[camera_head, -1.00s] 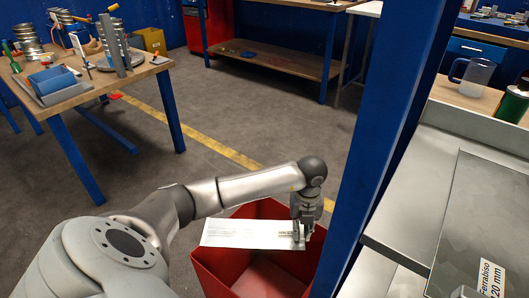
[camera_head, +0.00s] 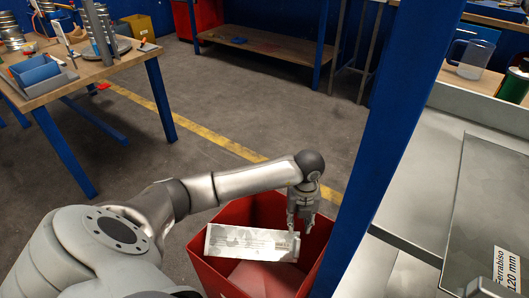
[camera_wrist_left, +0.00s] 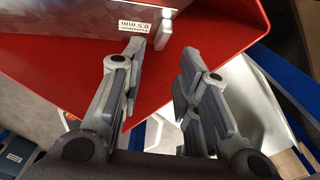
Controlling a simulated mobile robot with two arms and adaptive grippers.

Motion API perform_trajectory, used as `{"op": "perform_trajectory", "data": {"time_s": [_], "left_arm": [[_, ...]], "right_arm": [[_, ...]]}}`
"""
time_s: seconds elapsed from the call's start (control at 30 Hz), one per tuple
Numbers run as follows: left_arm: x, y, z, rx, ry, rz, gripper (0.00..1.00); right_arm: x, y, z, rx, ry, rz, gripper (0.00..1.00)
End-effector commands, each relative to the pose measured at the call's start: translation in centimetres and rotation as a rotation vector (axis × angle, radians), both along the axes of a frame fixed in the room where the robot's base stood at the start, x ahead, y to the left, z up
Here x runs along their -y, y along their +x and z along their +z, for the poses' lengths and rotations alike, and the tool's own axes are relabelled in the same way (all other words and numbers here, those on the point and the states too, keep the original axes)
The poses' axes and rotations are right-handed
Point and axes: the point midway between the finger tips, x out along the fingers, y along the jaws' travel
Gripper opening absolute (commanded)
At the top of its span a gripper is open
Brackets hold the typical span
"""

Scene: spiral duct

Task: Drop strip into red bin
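The strip (camera_head: 250,243) is a flat pale metal sheet. In the head view it lies tilted within the mouth of the red bin (camera_head: 215,275), below the fingers of my left gripper (camera_head: 301,226). In the left wrist view the strip (camera_wrist_left: 95,12), with a small white label, crosses the upper left against the red bin wall (camera_wrist_left: 245,95). My left gripper (camera_wrist_left: 163,50) has its fingers spread, with nothing between them. Whether the strip touches the bin floor cannot be told.
A blue post (camera_head: 390,130) stands close right of the bin. A metal-topped bench (camera_head: 430,170) with a sheet labelled Ferrabiso lies at right. A wooden workbench (camera_head: 95,70) with tools stands at left. The grey floor (camera_head: 230,100) between is clear.

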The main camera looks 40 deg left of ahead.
Motion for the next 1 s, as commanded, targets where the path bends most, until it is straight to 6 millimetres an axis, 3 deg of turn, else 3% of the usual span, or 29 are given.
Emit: {"op": "perform_trajectory", "data": {"time_s": [0.33,0.47,0.8,1.0], "left_arm": [[0.0,0.0,0.0,0.000,0.000,0.000,0.40],[0.0,0.1,1.0,0.003,-0.001,0.001,0.40],[0.0,0.2,8.0,0.004,0.000,0.000,0.40],[0.0,0.1,11.0,0.003,0.000,0.000,0.40]], "right_arm": [[0.1,-0.1,-0.1,-0.001,0.000,0.000,0.53],[0.1,0.0,-0.1,-0.001,0.000,0.000,0.53],[0.0,0.0,-0.1,-0.001,0.000,0.000,0.53],[0.0,0.0,-0.1,0.000,0.000,0.000,0.53]]}}
